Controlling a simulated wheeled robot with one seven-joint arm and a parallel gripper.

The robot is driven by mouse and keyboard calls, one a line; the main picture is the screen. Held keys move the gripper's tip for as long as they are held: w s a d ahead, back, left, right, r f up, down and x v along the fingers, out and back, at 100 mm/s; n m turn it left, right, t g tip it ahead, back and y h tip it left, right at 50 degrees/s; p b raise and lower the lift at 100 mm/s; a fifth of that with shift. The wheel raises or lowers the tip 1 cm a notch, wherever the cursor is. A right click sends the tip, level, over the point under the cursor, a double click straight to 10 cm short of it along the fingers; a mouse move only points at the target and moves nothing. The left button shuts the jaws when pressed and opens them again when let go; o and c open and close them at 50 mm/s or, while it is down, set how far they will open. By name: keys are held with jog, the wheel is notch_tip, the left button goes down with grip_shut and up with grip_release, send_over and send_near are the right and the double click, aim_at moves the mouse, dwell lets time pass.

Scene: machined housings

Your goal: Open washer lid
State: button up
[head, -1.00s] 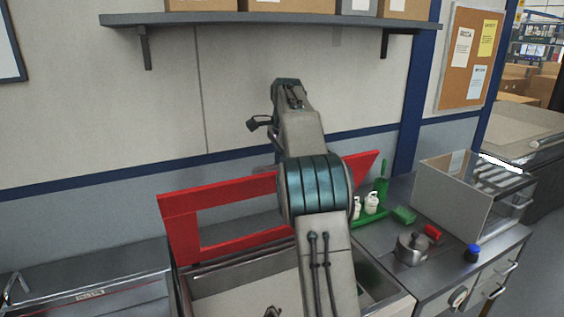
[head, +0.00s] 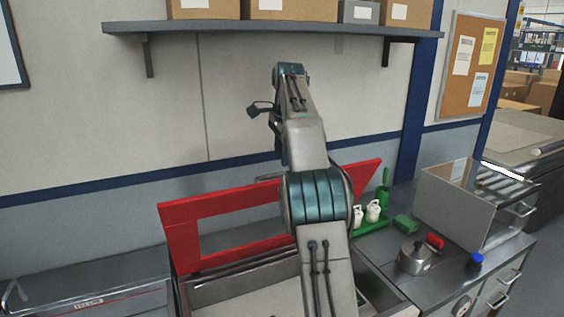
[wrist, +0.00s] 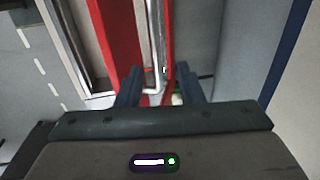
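The washer's red lid (head: 180,236) stands raised and leaning back near the wall, above the open grey tub (head: 225,291) in the head view. A window-like opening is cut in the lid. In the wrist view the red lid (wrist: 121,38) runs up the middle, with a pale metal strip along it. My gripper (wrist: 157,80) has its two dark fingers spread apart over the lid's edge. Whether the fingers touch the lid cannot be told.
A shelf (head: 270,29) with cartons hangs above my arm.

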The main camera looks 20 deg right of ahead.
jog(key=shift+s+r, duration=0.1)
jog(key=shift+r, duration=0.3)
